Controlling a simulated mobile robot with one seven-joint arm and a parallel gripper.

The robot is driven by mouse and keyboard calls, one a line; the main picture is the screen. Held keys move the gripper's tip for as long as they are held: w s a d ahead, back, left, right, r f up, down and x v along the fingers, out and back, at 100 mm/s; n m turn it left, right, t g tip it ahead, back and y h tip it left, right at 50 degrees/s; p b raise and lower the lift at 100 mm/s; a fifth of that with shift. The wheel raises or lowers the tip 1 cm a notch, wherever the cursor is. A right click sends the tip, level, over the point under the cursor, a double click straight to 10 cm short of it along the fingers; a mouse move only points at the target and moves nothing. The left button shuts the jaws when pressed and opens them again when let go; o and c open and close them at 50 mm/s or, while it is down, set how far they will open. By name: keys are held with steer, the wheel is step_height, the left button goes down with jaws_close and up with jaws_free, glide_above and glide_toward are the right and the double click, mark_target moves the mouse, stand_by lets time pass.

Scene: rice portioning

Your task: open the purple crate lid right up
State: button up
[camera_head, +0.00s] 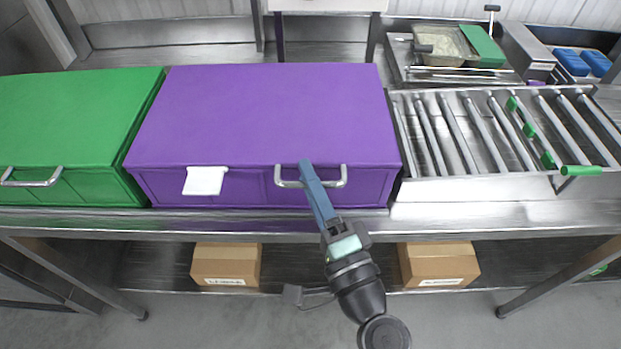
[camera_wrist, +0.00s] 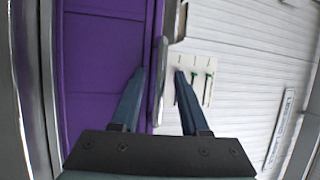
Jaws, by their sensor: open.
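The purple crate (camera_head: 160,180) stands on the steel table with its purple lid (camera_head: 265,110) lying flat and closed. A grey bar handle (camera_head: 335,183) sits on the front, right of its middle, and a white label (camera_head: 205,181) hangs to the left. My gripper (camera_head: 305,166) reaches up to the handle's left part. In the wrist view my gripper (camera_wrist: 160,72) is open, one finger over the purple front (camera_wrist: 100,60) and one on the far side. The handle bar (camera_wrist: 158,85) shows between the fingers; I cannot tell whether either touches it.
A closed green crate (camera_head: 75,110) stands close on the left. A roller conveyor (camera_head: 440,184) adjoins on the right, with a tray of rice (camera_head: 445,47) behind it. Cardboard boxes (camera_head: 225,264) sit on the lower shelf. The space above the lid looks clear.

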jaws_close()
stand_by(1.4)
